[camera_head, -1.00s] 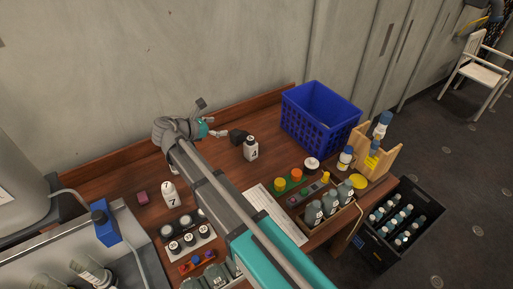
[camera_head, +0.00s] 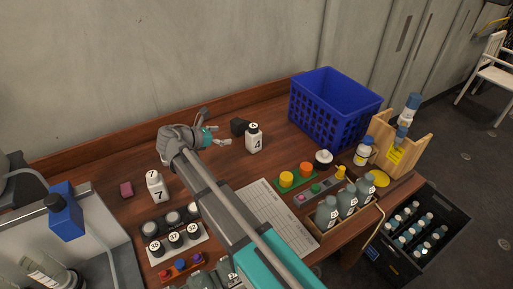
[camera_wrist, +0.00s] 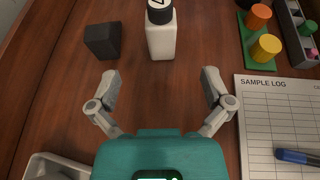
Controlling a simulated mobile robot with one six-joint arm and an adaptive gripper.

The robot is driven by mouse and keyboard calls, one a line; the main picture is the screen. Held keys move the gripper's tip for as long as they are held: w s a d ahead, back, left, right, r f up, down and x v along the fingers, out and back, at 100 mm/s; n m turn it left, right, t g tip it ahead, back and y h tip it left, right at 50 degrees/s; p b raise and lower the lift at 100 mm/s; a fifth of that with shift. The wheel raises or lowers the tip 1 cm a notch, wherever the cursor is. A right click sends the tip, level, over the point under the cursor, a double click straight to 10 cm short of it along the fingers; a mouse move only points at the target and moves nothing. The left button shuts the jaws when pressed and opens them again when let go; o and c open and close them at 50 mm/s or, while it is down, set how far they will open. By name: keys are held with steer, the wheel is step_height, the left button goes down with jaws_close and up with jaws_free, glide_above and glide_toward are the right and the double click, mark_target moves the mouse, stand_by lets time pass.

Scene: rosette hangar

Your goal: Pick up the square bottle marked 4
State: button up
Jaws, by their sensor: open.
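The square bottle marked 4 (camera_head: 254,140) is white with a black cap and stands upright on the wooden table. In the wrist view the bottle (camera_wrist: 161,36) is straight ahead of the fingers, beyond their tips, with its cap cut by the top edge. My gripper (camera_head: 216,133) is open and empty, just left of the bottle in the head view. In the wrist view my gripper (camera_wrist: 161,82) has its two fingers spread wide, roughly in line with the bottle and apart from it.
A dark block (camera_wrist: 102,41) stands close beside the bottle. A blue crate (camera_head: 334,108) is at the back right. A similar bottle marked 7 (camera_head: 157,187) is at left. A sample log sheet (camera_wrist: 280,125) with a pen (camera_wrist: 297,157) lies to the right of my gripper.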

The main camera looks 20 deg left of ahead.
mark_target(248, 136)
step_height(248, 136, down, 2)
steer(key=shift+w+d+b, duration=0.1)
steer(key=shift+b, duration=0.45)
steer(key=shift+b+x, duration=1.55)
steer(key=shift+x, duration=2.6)
steer(key=shift+b+x, duration=1.05)
steer(key=shift+x, duration=1.7)
steer(key=c, duration=1.2)
